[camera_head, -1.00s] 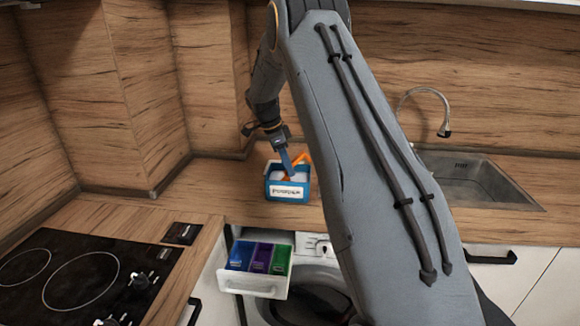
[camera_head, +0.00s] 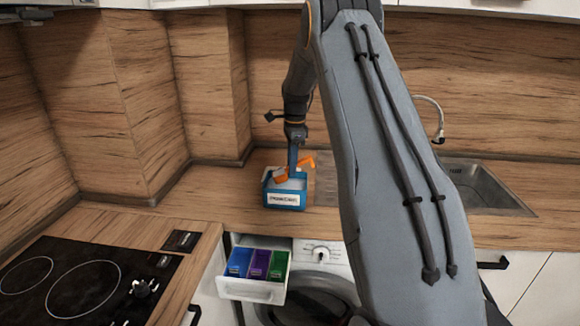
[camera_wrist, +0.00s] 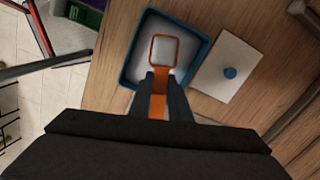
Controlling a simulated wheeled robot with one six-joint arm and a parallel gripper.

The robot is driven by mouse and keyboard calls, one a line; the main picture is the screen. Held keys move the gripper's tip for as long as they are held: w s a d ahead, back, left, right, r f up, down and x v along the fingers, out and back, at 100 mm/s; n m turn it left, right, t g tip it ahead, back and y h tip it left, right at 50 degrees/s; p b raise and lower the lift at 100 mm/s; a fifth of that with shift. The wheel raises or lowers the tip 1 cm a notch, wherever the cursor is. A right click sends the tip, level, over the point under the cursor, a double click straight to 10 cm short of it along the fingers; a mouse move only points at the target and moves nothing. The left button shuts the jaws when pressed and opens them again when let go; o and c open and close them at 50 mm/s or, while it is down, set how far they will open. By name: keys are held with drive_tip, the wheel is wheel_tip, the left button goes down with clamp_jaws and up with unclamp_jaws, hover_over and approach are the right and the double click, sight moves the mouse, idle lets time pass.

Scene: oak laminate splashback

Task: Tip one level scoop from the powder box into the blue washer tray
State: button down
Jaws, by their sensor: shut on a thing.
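The powder box (camera_head: 285,200) is blue with a white label and stands open on the worktop. Pale powder fills it in the wrist view, where its blue rim (camera_wrist: 128,72) shows. My gripper (camera_head: 292,172) points down over the box. In the wrist view my gripper (camera_wrist: 161,88) is shut on the handle of an orange scoop (camera_wrist: 159,103). The scoop's square bowl lies over the box and looks full of white; I cannot tell whether it is level or touches the powder. The pulled-out washer drawer (camera_head: 250,291) has blue (camera_head: 239,262), purple and green trays.
The black hob (camera_head: 70,285) is at the left and the sink (camera_head: 485,188) at the right. Worktop left of the box is clear.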

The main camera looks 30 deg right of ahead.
drive_tip(key=shift+s+d+r+t+y, duration=0.15)
drive_tip(key=shift+d+r+t+y, duration=0.3)
drive_tip(key=shift+y, duration=0.45)
drive_tip(key=shift+d+r+y, duration=0.15)
drive_tip(key=shift+d+y, duration=0.1)
drive_tip(key=shift+y, duration=0.65)
drive_tip(key=shift+s, duration=0.1)
